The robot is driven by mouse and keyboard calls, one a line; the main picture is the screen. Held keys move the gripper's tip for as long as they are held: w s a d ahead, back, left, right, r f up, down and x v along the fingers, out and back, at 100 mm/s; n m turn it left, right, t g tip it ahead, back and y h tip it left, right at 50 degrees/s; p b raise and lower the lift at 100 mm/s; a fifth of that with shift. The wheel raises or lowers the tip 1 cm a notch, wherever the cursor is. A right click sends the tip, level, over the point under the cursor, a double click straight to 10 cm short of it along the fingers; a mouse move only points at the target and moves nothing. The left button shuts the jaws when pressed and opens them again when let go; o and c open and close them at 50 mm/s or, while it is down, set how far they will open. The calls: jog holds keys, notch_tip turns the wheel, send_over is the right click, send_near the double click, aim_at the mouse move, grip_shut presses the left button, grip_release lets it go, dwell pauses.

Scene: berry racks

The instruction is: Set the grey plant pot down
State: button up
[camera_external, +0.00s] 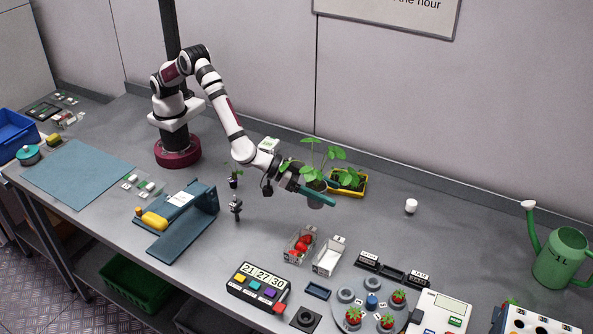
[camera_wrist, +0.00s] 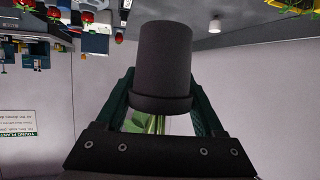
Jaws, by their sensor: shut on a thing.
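The grey plant pot (camera_external: 316,201) with a leafy green plant (camera_external: 318,153) is held between the green fingers of my gripper (camera_external: 318,191). In the external view it is upright, over the table in front of the yellow tray; I cannot tell whether its base touches the tabletop. In the wrist view the pot (camera_wrist: 166,60) fills the middle, upside down in the picture, with its rim between the two fingers (camera_wrist: 163,105). Some green leaves show below the rim there; the rest of the plant is hidden behind my gripper.
A yellow tray (camera_external: 362,190) of seedlings stands just behind the pot. A green watering can (camera_external: 562,259) is far right.

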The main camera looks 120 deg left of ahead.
jog(key=shift+n+y, duration=0.6)
jog(key=shift+y, duration=0.1)
jog(key=w+a+f, duration=0.4)
jog(key=f, duration=0.1)
jog(key=w+a+f, duration=0.2)
jog(key=f, duration=0.1)
jog(key=shift+w+a+f, duration=0.1)
jog(key=shift+w+a, duration=0.25)
jog(key=shift+w+a+f, duration=0.1)
jog(key=shift+a+f, duration=0.1)
jog(key=shift+f, duration=0.9)
jog(key=shift+w+a+f, duration=0.1)
jog(key=shift+a+f, duration=0.05)
jog(key=shift+f, duration=0.95)
jog(key=shift+f, duration=0.1)
